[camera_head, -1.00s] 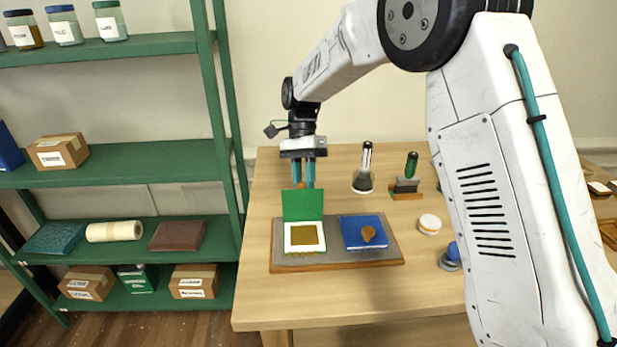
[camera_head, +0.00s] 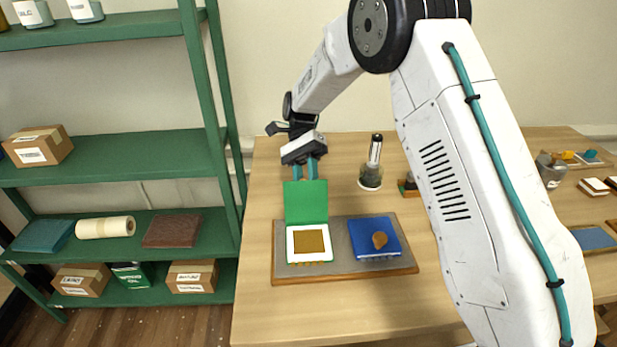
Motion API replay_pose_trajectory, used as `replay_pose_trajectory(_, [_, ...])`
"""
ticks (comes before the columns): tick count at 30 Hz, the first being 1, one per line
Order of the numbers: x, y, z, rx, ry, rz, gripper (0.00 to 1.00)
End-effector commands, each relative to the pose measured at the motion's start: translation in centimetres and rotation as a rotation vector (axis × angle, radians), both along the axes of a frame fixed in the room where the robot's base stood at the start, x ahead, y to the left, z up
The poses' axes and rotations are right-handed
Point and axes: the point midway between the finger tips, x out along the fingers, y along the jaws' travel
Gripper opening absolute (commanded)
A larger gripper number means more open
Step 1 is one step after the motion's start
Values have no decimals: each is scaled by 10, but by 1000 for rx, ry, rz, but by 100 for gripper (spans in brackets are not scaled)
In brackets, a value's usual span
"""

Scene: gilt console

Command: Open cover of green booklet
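The green booklet (camera_head: 306,203) lies on a grey board with a wooden rim (camera_head: 346,274). Its green cover stands raised at the back edge, showing a white page with a brown square (camera_head: 309,241). My gripper (camera_head: 306,172) is behind the raised cover, pointing down. Its two teal fingers are apart with a gap between them; their tips are hidden behind the cover's top edge, so I cannot tell whether they touch it. A closed blue booklet (camera_head: 374,237) with a brown knob-like piece on top lies to the right on the same board.
A bottle with a dark base (camera_head: 371,168) stands behind the blue booklet. A green shelf unit (camera_head: 120,160) with boxes and jars is at the left. My arm hides part of the table's right side. The table front (camera_head: 330,305) is clear.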

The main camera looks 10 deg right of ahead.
Motion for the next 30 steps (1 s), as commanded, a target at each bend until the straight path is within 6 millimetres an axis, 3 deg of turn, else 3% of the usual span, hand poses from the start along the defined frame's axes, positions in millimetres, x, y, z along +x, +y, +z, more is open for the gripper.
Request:
replay_pose_trajectory(10, [0, 5, -5, 7, -1, -7, 0])
replay_pose_trajectory(11, [0, 5, -5, 8, -2, -8, 34])
replay_pose_trajectory(12, [0, 4, -5, 8, -2, -9, 45])
replay_pose_trajectory(13, [0, 4, -5, 8, -1, -9, 48])
replay_pose_trajectory(30, [1, -2, 0, 5, 0, -12, 48])
